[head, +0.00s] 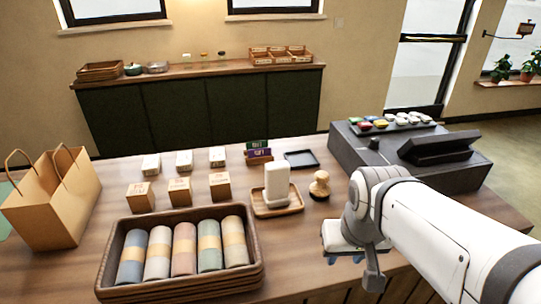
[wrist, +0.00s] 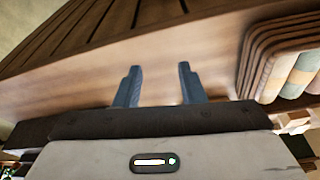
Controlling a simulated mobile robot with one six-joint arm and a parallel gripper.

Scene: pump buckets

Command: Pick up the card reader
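The card reader appears to be the white upright block (head: 277,183) standing in a small wooden tray (head: 262,212) near the middle of the counter in the head view. My gripper (head: 344,260) is at the counter's front edge, to the right of the card reader and nearer the camera, apart from it. In the wrist view my gripper (wrist: 160,88) shows two blue fingers spread apart with nothing between them. The card reader cannot be made out in the wrist view.
A woven tray of rolled cloths (head: 110,272) is front left. A wooden stamp (head: 320,185) stands just right of the card reader. Small boxes (head: 180,192), a dark tray (head: 301,159), a paper bag (head: 45,210) and a dark register (head: 440,148) stand around. Counter between gripper and stamp looks clear.

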